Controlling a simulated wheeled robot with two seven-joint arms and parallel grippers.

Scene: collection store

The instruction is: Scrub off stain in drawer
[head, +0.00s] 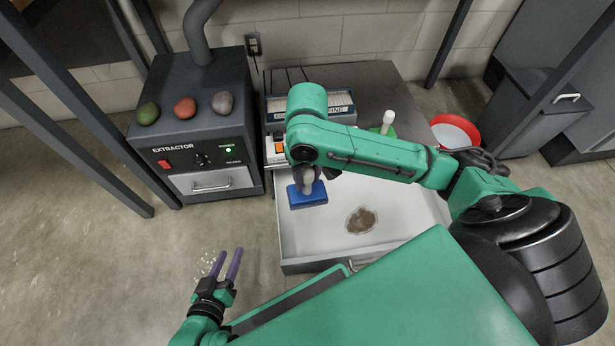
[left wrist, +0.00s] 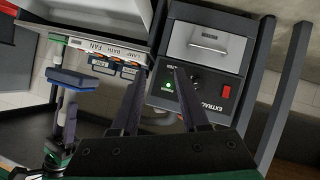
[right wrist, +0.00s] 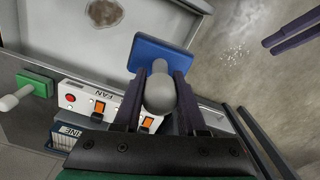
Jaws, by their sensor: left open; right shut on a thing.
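An open white drawer (head: 319,238) extends from the cabinet, with a brown stain (head: 361,220) on its floor at the right of middle. The stain also shows in the right wrist view (right wrist: 103,12). My right gripper (head: 307,180) is shut on the knobbed handle of a blue scrubber (head: 308,196), above the drawer's left part, apart from the stain. The blue scrubber also shows in the right wrist view (right wrist: 160,54) and left wrist view (left wrist: 74,80). My left gripper (head: 229,256) is open and empty above the floor, left of the drawer.
A green scrubber (head: 386,129) with a pale handle stands on the cabinet top beside a boxed row of cards (head: 340,104). A switch panel (right wrist: 96,102) lies behind the drawer. The extractor (head: 194,130) bears three stones. A red-and-white bowl (head: 455,131) is at right.

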